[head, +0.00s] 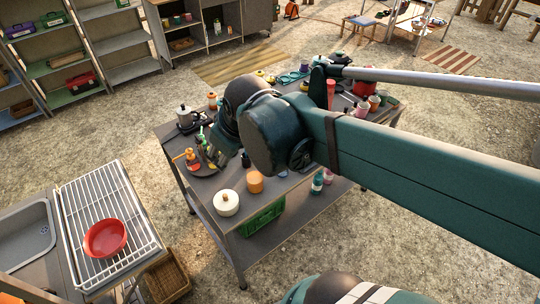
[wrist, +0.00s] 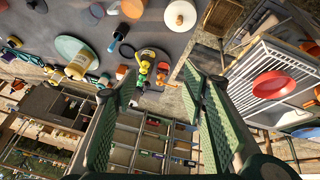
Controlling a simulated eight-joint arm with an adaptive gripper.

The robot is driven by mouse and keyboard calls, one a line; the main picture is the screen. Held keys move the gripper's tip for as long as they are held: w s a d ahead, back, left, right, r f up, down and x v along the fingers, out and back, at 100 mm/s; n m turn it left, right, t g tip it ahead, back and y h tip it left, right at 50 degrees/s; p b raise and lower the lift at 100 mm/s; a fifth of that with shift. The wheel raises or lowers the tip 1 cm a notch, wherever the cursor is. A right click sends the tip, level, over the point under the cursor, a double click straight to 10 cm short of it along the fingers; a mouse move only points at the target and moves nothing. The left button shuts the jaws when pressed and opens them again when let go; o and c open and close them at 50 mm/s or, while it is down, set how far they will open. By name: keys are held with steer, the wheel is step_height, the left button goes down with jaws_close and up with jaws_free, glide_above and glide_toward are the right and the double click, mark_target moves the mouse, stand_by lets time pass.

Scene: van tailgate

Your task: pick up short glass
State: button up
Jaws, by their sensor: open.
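I cannot pick out the short glass for certain in either view. The grey table (head: 188,203) holds many small items, and my arm hides its middle in the head view. My gripper (head: 205,150) is above the table's left part, near a plate with orange and green items (head: 198,162). In the wrist view my gripper (wrist: 162,90) has its two green fingers wide apart with nothing between them. Past the fingertips are a yellow-green item (wrist: 145,67) and an orange item (wrist: 162,74). A dark round rim (wrist: 126,50) lies nearby; I cannot tell what it is.
A white lidded pot (head: 226,203) and an orange cylinder (head: 255,182) stand at the table's near edge. A coffee pot (head: 184,118) stands at the left edge. A red bowl (head: 105,239) rests on a wire rack (head: 75,200) beside a sink. A green crate (head: 262,215) is below.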

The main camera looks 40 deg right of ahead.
steer(key=w+d+f+n+g, duration=0.2)
steer(key=w+d+f+n, duration=0.2)
steer(key=d+f, duration=0.3)
steer(key=w+d+f+n+g+p, duration=0.1)
steer(key=w+d+f+n, duration=0.4)
steer(key=d, duration=0.5)
steer(key=w+d+f+n+g, duration=0.2)
steer(key=w+d+f+n, duration=0.2)
steer(key=d+f, duration=0.4)
step_height(320, 180, down, 2)
steer(key=shift+w+d+n+g+y+p, duration=0.3)
steer(key=shift+w+d+n+g, duration=0.1)
steer(key=shift+n, duration=0.5)
steer(key=shift+f, duration=1.3)
steer(key=shift+f+b, duration=0.4)
steer(key=shift+f, duration=2.2)
